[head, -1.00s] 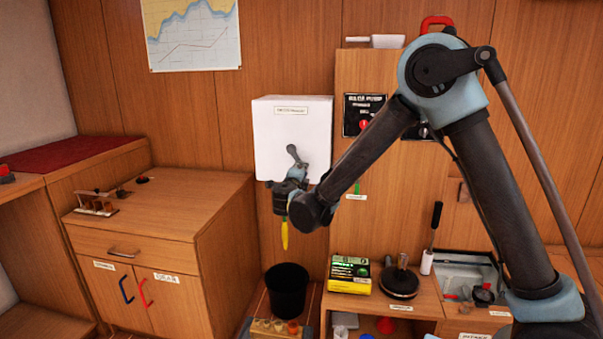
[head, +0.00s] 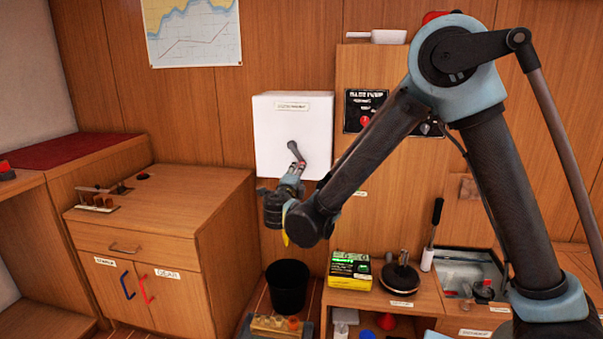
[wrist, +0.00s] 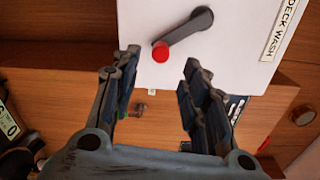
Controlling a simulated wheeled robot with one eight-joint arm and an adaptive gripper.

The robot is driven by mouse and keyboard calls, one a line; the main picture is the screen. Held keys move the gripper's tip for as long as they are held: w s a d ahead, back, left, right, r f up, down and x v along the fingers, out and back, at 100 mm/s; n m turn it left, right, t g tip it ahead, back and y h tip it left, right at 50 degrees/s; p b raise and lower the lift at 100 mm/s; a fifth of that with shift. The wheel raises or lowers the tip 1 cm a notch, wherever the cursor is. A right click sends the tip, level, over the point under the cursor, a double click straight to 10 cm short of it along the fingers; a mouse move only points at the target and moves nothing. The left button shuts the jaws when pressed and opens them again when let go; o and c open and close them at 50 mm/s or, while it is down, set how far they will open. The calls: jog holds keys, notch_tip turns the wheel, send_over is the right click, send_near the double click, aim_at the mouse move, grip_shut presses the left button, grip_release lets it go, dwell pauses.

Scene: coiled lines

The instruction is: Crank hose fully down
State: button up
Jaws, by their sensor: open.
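The white box (head: 275,125) is on the wooden wall in the head view. A dark grey crank arm (head: 295,150) is on its front, slanting down and slightly right. In the wrist view the crank arm (wrist: 188,26) ends in a red knob (wrist: 160,52). My gripper (wrist: 161,63) is open, with the knob between or just beyond its fingertips; contact is not clear. In the head view my gripper (head: 294,172) is at the box's lower edge, below the crank. A yellow piece (head: 286,241), possibly the hose end, hangs below, mostly hidden by my gripper.
A label reading DECK WASH (wrist: 285,28) is on the box. A panel with a red knob (head: 364,119) is to the right. Below stand a black bin (head: 287,288), a green-yellow box (head: 350,270) and a low wooden cabinet (head: 160,215) to the left.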

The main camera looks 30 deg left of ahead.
jog(key=shift+v, duration=1.65)
